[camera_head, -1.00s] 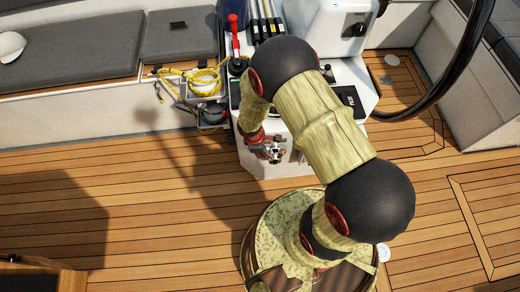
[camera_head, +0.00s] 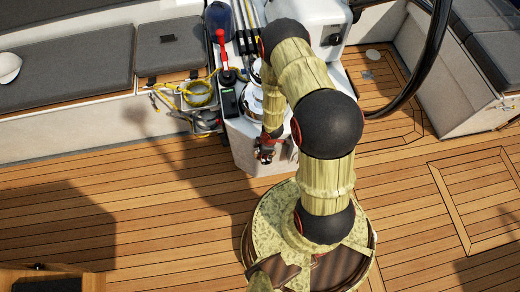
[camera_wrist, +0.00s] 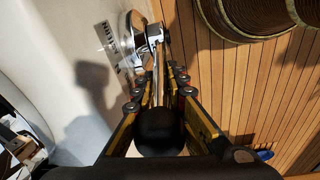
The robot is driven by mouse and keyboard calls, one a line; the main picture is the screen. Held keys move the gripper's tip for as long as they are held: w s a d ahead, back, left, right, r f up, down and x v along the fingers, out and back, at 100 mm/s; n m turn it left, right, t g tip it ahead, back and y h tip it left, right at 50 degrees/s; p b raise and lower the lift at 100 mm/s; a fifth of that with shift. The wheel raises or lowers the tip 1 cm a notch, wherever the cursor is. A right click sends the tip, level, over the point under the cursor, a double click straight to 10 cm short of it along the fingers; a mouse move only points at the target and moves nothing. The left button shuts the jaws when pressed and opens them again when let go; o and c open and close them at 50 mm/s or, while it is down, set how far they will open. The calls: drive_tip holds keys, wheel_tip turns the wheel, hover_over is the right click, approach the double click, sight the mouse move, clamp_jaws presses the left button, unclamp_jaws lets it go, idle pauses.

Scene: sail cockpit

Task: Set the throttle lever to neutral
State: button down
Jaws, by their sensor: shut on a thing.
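The throttle lever is a silver rod (camera_wrist: 156,88) with a black round knob (camera_wrist: 159,132), seen in the wrist view. It runs from a chrome hub (camera_wrist: 138,38) on the side of the white console toward the camera. My gripper (camera_wrist: 159,84) is shut on the lever, one finger on each side of the rod, with the knob between the finger bases. Dark lettering (camera_wrist: 107,42) beside the hub looks like "NEUTRAL", partly hard to read. In the head view my gripper (camera_head: 267,155) is at the console's near side, and the lever is mostly hidden there.
The white console (camera_head: 243,147) stands ahead of my base. A red-handled lever (camera_head: 220,42) and yellow rope (camera_head: 200,95) are beside it. The dark steering wheel (camera_head: 425,72) is at the right, a cushioned bench (camera_head: 70,65) at the left.

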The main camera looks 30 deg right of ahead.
drive_tip(key=shift+s+d+r+y+p, duration=0.25)
drive_tip(key=shift+d+p, duration=0.25)
drive_tip(key=shift+p, duration=1)
drive_tip(key=shift+d+f+y+p, duration=0.15)
drive_tip(key=shift+y+p, duration=0.1)
drive_tip(key=shift+p, duration=0.3)
drive_tip(key=c, duration=1.8)
unclamp_jaws()
drive_tip(key=shift+c, duration=0.2)
drive_tip(key=shift+o, duration=0.2)
drive_tip(key=v, duration=1.2)
drive_tip(key=shift+s, duration=0.1)
